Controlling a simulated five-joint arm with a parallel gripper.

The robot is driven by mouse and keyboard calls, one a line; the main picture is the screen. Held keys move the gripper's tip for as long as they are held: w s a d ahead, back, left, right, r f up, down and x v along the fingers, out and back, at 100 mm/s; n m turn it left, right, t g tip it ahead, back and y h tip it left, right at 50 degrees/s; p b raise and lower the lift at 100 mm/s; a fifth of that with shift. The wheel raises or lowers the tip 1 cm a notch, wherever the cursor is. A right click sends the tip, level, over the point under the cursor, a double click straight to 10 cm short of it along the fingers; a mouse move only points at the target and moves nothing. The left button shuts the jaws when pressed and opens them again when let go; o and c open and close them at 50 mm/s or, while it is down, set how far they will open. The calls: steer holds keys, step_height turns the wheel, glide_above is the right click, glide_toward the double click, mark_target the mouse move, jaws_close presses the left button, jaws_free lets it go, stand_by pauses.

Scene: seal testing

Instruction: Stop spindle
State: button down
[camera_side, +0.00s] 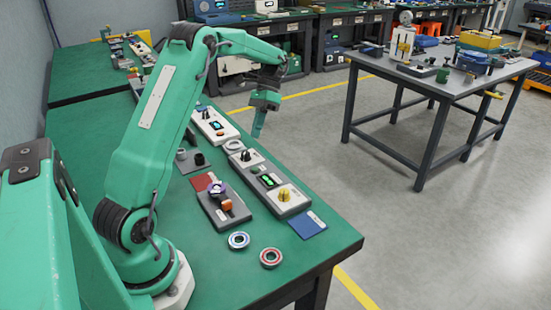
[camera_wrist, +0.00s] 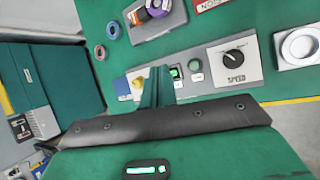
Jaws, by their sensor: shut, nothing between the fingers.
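The control panel is a grey and white box (camera_side: 257,168) on the green bench. My gripper (camera_side: 257,135) is shut and empty, pointing down, above the bench near the panel. Its fingertips (camera_wrist: 158,70) show in the wrist view. A small rig with purple and orange parts (camera_side: 221,196) stands beside the panel.
Two rings, one blue (camera_side: 238,240) and one red (camera_side: 271,257), lie near the bench's front edge. A blue card (camera_side: 307,225) lies by the panel, a red card (camera_side: 203,182) behind the rig. Another white panel (camera_side: 215,126) stands farther back.

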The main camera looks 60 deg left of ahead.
mark_target(257, 168)
steer(key=shift+a+f+h, duration=0.3)
steer(key=shift+a+f, duration=0.5)
steer(key=shift+f, duration=0.05)
steer(key=shift+f, duration=0.1)
steer(key=shift+f, duration=4.3)
steer(key=shift+d+f, duration=0.1)
steer(key=shift+f, duration=0.7)
steer(key=shift+r, duration=0.8)
steer(key=shift+r, duration=0.1)
steer(key=shift+r, duration=2.45)
